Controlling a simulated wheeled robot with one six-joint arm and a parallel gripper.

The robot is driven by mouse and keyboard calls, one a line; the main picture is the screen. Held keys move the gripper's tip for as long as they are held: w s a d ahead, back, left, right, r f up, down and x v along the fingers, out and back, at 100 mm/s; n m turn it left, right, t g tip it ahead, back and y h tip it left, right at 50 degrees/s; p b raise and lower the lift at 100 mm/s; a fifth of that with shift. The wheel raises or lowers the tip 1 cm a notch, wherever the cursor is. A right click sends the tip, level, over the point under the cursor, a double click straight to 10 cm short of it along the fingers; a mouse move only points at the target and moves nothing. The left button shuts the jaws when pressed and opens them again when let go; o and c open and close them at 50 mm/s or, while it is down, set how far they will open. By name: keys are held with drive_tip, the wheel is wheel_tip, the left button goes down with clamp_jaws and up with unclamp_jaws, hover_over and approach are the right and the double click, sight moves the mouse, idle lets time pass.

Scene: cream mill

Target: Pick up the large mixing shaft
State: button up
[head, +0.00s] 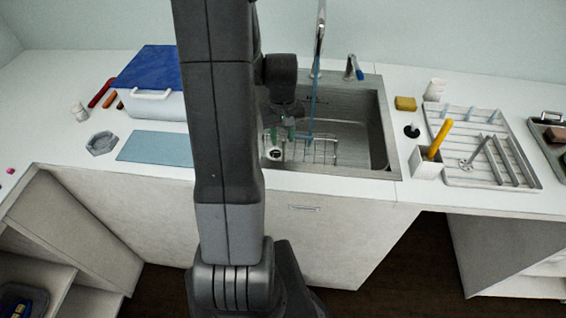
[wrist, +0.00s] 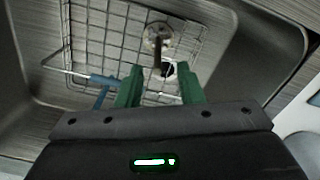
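My gripper (head: 281,134) is over the left part of the sink, pointing down. In the wrist view its two green fingers (wrist: 160,84) stand apart with a gap between them. A thin dark upright rod (wrist: 157,55) shows beyond the gap, near a small white round piece with a dark centre; I cannot tell whether this is a mixing shaft. The white piece (head: 275,154) also shows just below the fingers in the head view. A metal shaft with a round disc end (head: 478,152) lies on the drying rack at the right, apart from my gripper.
A wire rack (head: 322,152) lies in the steel sink (head: 378,160), with a blue-handled tool (wrist: 104,82) by it. A blue-lidded box (head: 150,72) is at left.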

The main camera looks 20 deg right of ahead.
sight(283, 150)
drive_tip(key=shift+d+f+p, duration=0.15)
drive_tip(key=shift+f+p, duration=0.3)
drive_tip(key=shift+f, duration=2.85)
drive_tip(key=shift+c, duration=0.4)
clamp_jaws()
